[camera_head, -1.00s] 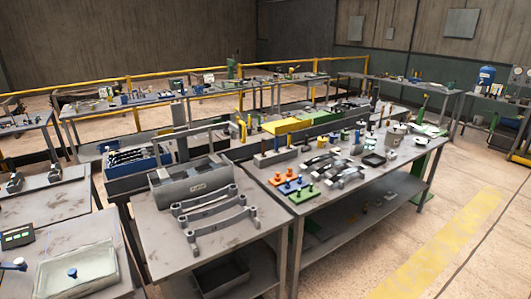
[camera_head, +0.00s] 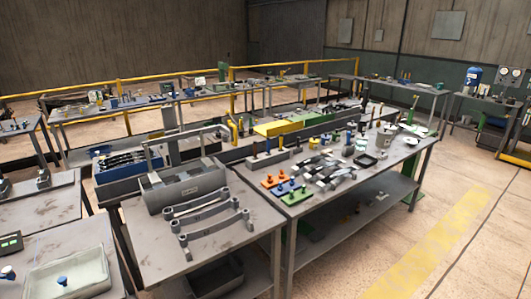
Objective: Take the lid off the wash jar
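Neither of my grippers is in view. No vessel here can be named the wash jar with certainty. A small grey pot (camera_head: 385,136) stands among small parts toward the far right end of the long workbench (camera_head: 330,200). It is too small to tell whether a lid sits on it. A pale, clear-looking rectangular basin (camera_head: 68,275) with a blue knob (camera_head: 62,281) is on the near table at the bottom left.
A grey toolbox (camera_head: 185,188) and curved metal bars (camera_head: 212,225) lie on the middle table. Orange, blue and green peg blocks (camera_head: 285,187) are on the long workbench. Yellow rails (camera_head: 127,92) run behind. Open floor (camera_head: 400,260) with a yellow stripe (camera_head: 425,260) lies at right.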

